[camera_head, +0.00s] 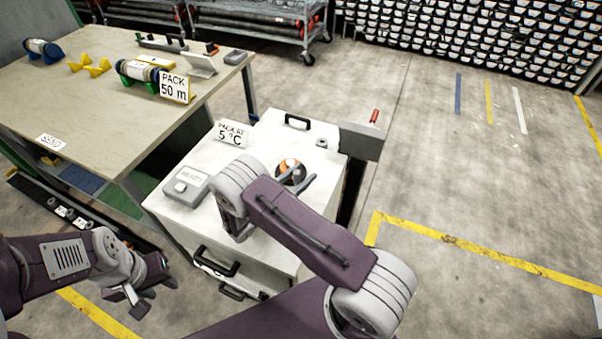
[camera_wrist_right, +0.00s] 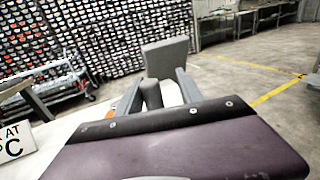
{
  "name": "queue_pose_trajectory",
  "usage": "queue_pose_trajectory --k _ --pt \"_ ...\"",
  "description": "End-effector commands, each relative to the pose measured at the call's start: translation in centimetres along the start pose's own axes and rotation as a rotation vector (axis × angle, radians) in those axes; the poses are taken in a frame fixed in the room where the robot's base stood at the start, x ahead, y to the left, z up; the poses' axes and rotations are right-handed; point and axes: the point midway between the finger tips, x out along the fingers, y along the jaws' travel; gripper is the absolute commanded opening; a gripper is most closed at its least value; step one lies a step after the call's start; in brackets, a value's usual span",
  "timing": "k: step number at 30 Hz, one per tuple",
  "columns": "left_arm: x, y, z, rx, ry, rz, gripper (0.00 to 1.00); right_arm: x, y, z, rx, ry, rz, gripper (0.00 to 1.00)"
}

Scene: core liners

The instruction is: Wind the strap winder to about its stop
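What I take for the strap winder is a grey plate (camera_head: 352,141) with a red handle (camera_head: 374,116), at the right side of a white chest (camera_head: 185,218). A short grey post (camera_head: 321,142) stands beside it on the chest. My right gripper (camera_head: 303,184) is over the chest, close to an orange, black and white round thing (camera_head: 290,170). In the right wrist view its two fingers (camera_wrist_right: 160,90) are apart; the grey post (camera_wrist_right: 152,94) and plate (camera_wrist_right: 166,57) show beyond and between them. My left gripper (camera_head: 141,296) hangs low left of the chest, its fingers apart and empty.
A grey box with a display (camera_head: 186,186) and a "PACK AT 5 °C" sign (camera_head: 231,133) are on the chest. A wooden table (camera_head: 75,105) with core tubes, stands and a "PACK 50 m" sign (camera_head: 175,88) is at left. Floor at right is clear.

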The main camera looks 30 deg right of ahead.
Motion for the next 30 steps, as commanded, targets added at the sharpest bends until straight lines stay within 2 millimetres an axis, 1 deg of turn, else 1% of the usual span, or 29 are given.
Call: queue_pose_trajectory --k 5,8,11,14,24,27,30 --pt "0.0 0.0 0.0 0.000 0.000 0.000 0.36 0.0 0.1 0.1 0.004 0.000 0.001 0.44" --pt "-0.1 0.0 0.0 0.000 0.000 0.000 0.36 0.0 0.1 0.7 0.006 -0.001 0.002 0.44" --pt "-0.4 0.0 -0.1 0.000 0.000 0.000 0.36 -0.1 0.0 2.2 0.006 -0.001 0.001 0.44" --pt "-0.7 0.0 -0.1 0.000 0.000 0.000 0.36 -0.2 -0.2 4.4 0.007 -0.001 0.001 0.44" --pt "-1.5 0.0 -0.2 0.000 0.000 0.000 0.36 1.0 -7.1 8.5 0.002 -0.001 0.001 0.44" --pt "-1.7 0.0 -0.2 0.000 0.000 0.000 0.36 1.3 -8.9 9.5 0.003 -0.001 0.001 0.44" --pt "-1.7 0.0 -0.2 0.000 0.000 0.000 0.36 1.5 -10.3 10.3 0.003 -0.002 0.001 0.44"
